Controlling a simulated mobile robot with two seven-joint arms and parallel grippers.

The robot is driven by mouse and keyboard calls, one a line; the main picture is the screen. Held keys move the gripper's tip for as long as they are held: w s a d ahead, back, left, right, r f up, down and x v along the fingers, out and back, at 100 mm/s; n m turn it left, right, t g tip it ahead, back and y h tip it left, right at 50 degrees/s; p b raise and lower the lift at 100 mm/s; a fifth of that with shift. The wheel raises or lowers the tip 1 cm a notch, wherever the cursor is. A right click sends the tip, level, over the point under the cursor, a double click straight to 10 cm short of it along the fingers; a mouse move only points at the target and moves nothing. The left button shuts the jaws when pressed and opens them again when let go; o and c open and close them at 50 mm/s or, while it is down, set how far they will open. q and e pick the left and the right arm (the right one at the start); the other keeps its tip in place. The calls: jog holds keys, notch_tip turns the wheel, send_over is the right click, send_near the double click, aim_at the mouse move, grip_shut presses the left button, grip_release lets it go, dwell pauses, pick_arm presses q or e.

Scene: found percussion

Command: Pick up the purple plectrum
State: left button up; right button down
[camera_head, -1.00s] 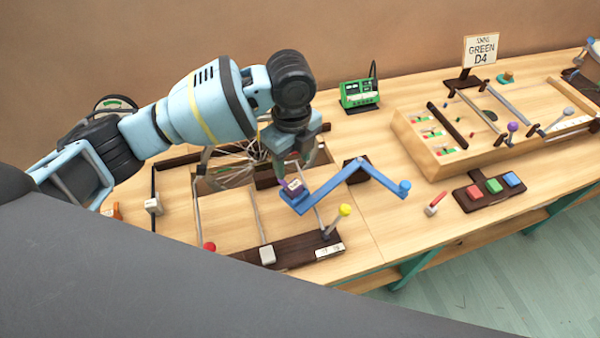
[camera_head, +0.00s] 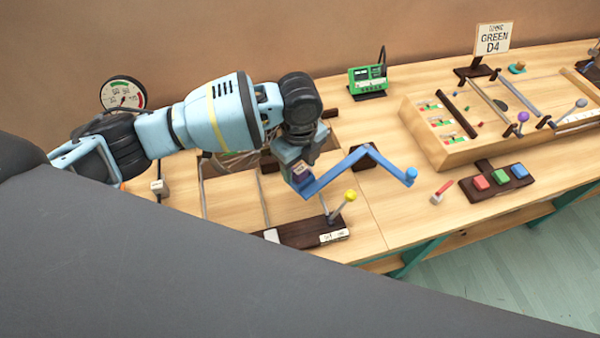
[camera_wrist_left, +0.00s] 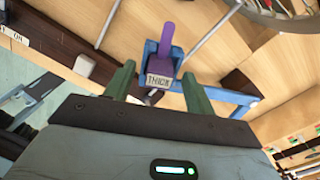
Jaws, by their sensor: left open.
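The purple plectrum (camera_wrist_left: 167,36) has a block-like base with a label reading "THICK" and sits in a blue holder (camera_wrist_left: 178,56). Whether the fingers touch the plectrum cannot be told. My right gripper is not in view.
A yellow-knobbed lever (camera_head: 350,196) stands just right of and nearer than the gripper. A spoked wheel (camera_wrist_left: 280,12) is close by in the wrist view. A green device (camera_head: 367,80) stands behind. A wooden box (camera_head: 440,150) and coloured buttons (camera_head: 498,181) are to the right.

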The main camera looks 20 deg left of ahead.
aim_at(299, 168)
pick_arm(q)
jog(key=shift+f, duration=0.3)
jog(key=shift+c, duration=0.4)
jog(key=c, duration=1)
jog(key=shift+r, duration=0.15)
notch_tip(299, 168, up, 10)
jog(key=shift+f+p, duration=0.1)
jog(key=shift+p, duration=0.25)
